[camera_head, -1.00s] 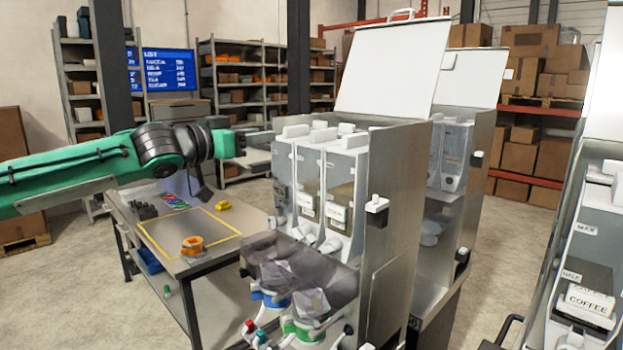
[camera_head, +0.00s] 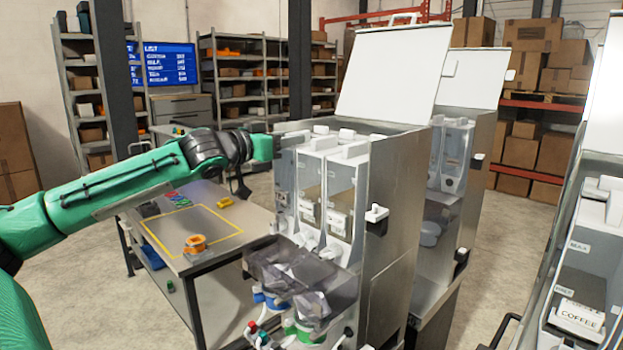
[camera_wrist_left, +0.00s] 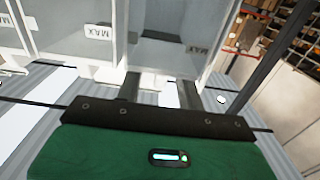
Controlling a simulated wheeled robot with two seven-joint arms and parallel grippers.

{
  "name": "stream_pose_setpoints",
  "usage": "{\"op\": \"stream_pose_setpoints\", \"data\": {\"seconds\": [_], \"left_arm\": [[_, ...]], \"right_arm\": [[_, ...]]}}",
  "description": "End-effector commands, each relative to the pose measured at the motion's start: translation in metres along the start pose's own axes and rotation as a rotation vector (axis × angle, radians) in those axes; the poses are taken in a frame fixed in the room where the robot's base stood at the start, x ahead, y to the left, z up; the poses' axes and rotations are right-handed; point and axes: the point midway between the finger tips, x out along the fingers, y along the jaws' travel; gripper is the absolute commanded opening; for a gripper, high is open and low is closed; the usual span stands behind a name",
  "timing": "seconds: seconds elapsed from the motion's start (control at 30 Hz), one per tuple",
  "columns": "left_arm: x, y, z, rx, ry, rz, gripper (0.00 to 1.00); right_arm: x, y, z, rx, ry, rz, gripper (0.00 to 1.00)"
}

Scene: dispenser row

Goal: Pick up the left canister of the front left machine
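The front left machine (camera_head: 395,205) has its lid raised, with several clear canisters with white tops side by side inside. Its left canister (camera_head: 283,190) stands upright in the row; part of its top is hidden by my left gripper (camera_head: 279,146). My left gripper reaches in from the left at the height of the canister tops. In the left wrist view its two dark fingers (camera_wrist_left: 160,92) are apart, with a white piece between them, close to a clear canister (camera_wrist_left: 175,35) marked MAX. Whether the fingers touch that piece cannot be told. My right gripper is not in view.
A table (camera_head: 222,262) with a yellow outline and an orange roll (camera_head: 195,243) stands left of the machine. A second machine (camera_head: 470,190) with a raised lid stands behind. Another machine (camera_head: 585,270) is at the right edge. Shelves line the back.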

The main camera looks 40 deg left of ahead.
Motion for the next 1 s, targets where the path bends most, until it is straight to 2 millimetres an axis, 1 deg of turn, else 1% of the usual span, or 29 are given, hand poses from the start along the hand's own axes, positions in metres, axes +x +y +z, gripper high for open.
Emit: {"op": "stream_pose_setpoints", "data": {"seconds": [0.03, 0.2, 0.4, 0.53, 0.77, 0.8, 0.93, 0.97, 1.0], "left_arm": [[0.006, 0.001, -0.004, -0.004, 0.001, 0.002, 0.38], [0.024, 0.001, -0.004, -0.006, 0.001, 0.002, 0.38], [0.040, 0.001, -0.002, -0.004, -0.001, 0.001, 0.38], [0.044, 0.000, -0.001, -0.001, 0.000, 0.000, 0.38], [0.044, 0.000, 0.000, -0.001, -0.001, 0.000, 0.38], [0.044, 0.000, 0.000, -0.001, -0.001, 0.000, 0.30], [0.044, 0.000, 0.000, -0.001, -0.001, 0.000, 0.05], [0.044, 0.000, 0.000, -0.001, -0.001, 0.000, 0.00], [0.044, 0.000, 0.000, -0.001, -0.001, 0.000, 0.00]], "right_arm": [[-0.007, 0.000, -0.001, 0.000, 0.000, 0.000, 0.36], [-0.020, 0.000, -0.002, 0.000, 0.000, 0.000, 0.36], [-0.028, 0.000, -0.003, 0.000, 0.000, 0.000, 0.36], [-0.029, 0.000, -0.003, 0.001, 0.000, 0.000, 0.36], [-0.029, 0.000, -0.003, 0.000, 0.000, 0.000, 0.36], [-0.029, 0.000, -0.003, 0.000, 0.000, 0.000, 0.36], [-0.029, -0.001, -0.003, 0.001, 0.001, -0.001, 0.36], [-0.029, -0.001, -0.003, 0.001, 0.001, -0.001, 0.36], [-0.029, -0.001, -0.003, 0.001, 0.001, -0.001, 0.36]]}}
